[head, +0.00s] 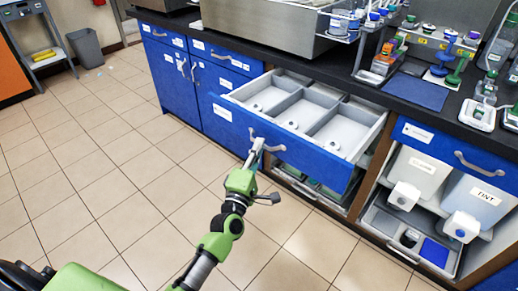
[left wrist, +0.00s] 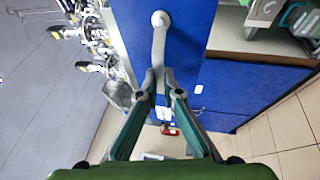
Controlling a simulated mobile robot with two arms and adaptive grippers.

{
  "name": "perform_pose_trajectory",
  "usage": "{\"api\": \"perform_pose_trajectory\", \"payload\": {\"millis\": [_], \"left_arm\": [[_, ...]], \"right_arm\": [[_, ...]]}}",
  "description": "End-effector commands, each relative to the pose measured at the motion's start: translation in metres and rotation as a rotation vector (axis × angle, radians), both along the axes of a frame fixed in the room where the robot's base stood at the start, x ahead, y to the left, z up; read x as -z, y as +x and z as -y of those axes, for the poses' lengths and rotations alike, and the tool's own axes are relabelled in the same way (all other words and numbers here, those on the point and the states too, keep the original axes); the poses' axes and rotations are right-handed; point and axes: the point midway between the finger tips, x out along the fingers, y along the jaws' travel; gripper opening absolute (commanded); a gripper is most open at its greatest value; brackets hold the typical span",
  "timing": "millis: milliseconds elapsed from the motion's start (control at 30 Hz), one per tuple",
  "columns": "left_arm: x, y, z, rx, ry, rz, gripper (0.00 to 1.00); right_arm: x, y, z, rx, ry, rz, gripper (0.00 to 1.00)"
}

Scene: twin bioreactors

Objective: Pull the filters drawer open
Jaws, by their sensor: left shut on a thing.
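The filters drawer (head: 300,147) is a blue-fronted drawer under the dark bench. It stands pulled well out, with grey compartments inside that hold small pale items. My left gripper (head: 257,149) is shut on the drawer's grey handle (head: 272,147) at the front, to the left of the handle's middle. In the left wrist view the two fingers of the left gripper (left wrist: 163,85) close around the handle (left wrist: 160,42), which runs up to a round mount on the blue front (left wrist: 188,40). My right gripper is not in view.
Blue closed cabinets (head: 167,75) stand left of the drawer. Open bays with white containers (head: 415,172) are at the right. The dark bench top (head: 340,72) carries labware and a steel unit. The tiled floor (head: 110,165) in front is clear.

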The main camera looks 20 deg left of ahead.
Motion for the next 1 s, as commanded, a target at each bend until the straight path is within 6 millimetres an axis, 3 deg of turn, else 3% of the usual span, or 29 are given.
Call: {"api": "perform_pose_trajectory", "payload": {"millis": [500,533,600,1000], "left_arm": [[-0.0001,0.0009,-0.0002,0.001,0.0,0.0,0.0],[-0.0001,0.0009,-0.0002,0.001,0.0,0.0,0.11],[-0.0001,0.0009,-0.0003,0.001,0.0,0.0,0.23],[0.0012,-0.0041,-0.0003,0.001,0.001,-0.001,0.23]], "right_arm": [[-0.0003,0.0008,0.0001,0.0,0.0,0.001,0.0],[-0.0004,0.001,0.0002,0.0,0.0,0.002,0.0],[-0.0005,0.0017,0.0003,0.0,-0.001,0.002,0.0],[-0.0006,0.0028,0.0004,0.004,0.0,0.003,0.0]]}}
